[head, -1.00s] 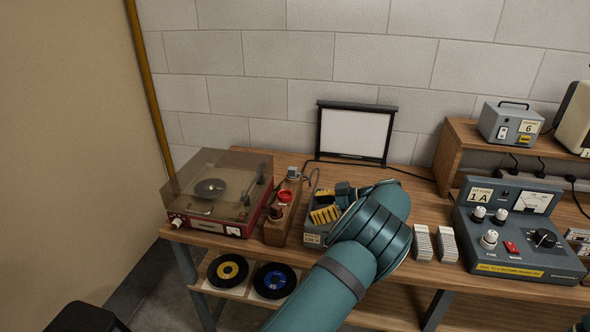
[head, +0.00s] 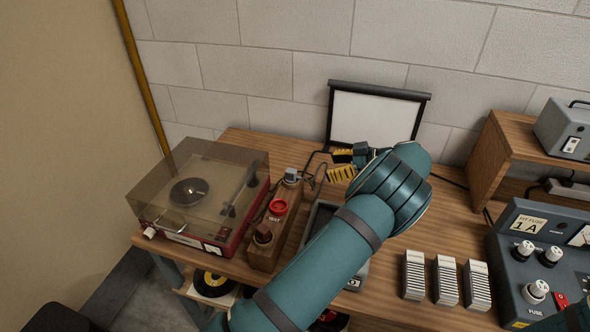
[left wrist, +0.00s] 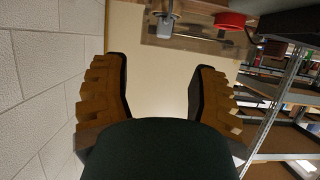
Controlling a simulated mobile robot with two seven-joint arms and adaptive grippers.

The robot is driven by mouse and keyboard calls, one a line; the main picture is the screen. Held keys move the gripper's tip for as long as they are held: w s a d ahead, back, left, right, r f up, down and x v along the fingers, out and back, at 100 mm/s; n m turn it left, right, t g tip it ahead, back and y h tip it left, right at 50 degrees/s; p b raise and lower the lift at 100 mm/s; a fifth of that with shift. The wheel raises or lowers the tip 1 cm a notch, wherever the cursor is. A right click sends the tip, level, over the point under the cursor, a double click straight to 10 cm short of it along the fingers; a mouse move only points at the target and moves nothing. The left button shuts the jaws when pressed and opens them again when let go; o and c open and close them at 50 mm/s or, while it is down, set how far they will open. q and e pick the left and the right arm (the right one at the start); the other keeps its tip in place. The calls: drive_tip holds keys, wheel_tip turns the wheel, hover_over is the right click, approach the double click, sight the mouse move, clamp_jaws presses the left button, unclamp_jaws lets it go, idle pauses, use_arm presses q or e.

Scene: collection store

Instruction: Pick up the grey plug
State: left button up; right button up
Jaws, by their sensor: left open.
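The grey plug (head: 292,175) is a small block at the back end of a wooden box (head: 264,256), with a dark cable close by. In the left wrist view a grey plug (left wrist: 165,28) shows at the top, ahead of the fingers and beside a red round part. My left gripper (head: 337,165) is open, its yellow-padded fingers pointing left, to the right of the plug and apart from it. In the left wrist view nothing is between its fingers (left wrist: 157,78). My right gripper is not in view.
A red record player (head: 190,240) with a smoky lid stands left of the wooden box. A red knob (head: 278,207) rises from the box. A white framed screen (head: 372,118) stands behind the gripper. A grey tray (head: 322,216) is partly hidden by my arm. White card stacks (head: 445,280) sit right.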

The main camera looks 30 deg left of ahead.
sight(294, 170)
use_arm(q)
drive_tip(key=x, duration=0.7)
drive_tip(key=shift+s+a, duration=0.35)
drive_tip(key=shift+r+p+x, duration=0.15)
drive_tip(key=shift+p+x, duration=0.05)
drive_tip(key=shift+x, duration=1.2)
drive_tip(key=shift+r+p+x, duration=0.1)
drive_tip(key=shift+p+x, duration=0.1)
drive_tip(key=shift+x, duration=1.15)
clamp_jaws()
